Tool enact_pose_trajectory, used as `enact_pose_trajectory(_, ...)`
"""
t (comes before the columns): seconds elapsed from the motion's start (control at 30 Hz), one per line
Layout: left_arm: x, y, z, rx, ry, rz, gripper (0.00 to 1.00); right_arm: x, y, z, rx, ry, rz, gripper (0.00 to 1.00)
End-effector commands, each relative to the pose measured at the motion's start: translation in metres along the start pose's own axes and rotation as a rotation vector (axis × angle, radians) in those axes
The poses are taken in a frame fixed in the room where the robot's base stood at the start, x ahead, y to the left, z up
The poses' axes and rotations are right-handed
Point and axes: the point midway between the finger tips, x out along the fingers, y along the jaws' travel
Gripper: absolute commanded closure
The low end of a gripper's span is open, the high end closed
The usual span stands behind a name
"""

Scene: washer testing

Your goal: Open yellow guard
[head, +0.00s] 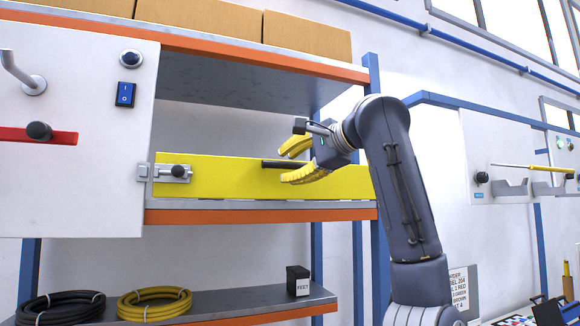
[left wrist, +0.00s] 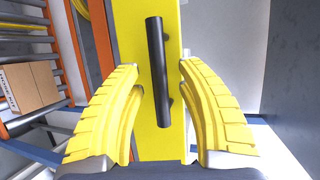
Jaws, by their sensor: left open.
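The yellow guard (head: 222,178) is a long flat panel lying level across the front of the shelf. A metal slide latch (head: 173,172) with a black knob sits at its left end; I cannot tell whether its bolt is engaged. A black bar handle (head: 270,163) is fixed to the guard. My left gripper (head: 284,165) is open at the handle, with one yellow finger above and one below. In the left wrist view the handle (left wrist: 157,70) runs between the spread fingers, with gaps on both sides. The guard (left wrist: 148,145) fills the space behind it. My right gripper is not in view.
A white panel (head: 70,190) with a blue switch (head: 125,94) stands left of the guard. Orange-edged shelf boards (head: 250,215) run above and below the guard. Black hose (head: 60,308), yellow hose (head: 153,304) and a small black box (head: 298,279) lie on the lower shelf.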

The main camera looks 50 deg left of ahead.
Motion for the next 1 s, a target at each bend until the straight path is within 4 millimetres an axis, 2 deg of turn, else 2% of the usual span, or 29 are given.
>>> enact_pose_trajectory(0.4,0.0029,0.0,0.0001,0.0,-0.001,0.0,0.63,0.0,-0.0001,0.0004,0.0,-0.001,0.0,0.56)
enact_pose_trajectory(0.7,0.0027,0.0,0.0,0.0,0.0,0.0,0.98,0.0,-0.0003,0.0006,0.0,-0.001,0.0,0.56)
enact_pose_trajectory(1.0,0.0028,0.0,0.0,0.0,0.0,0.0,1.0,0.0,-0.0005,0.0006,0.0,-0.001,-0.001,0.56)
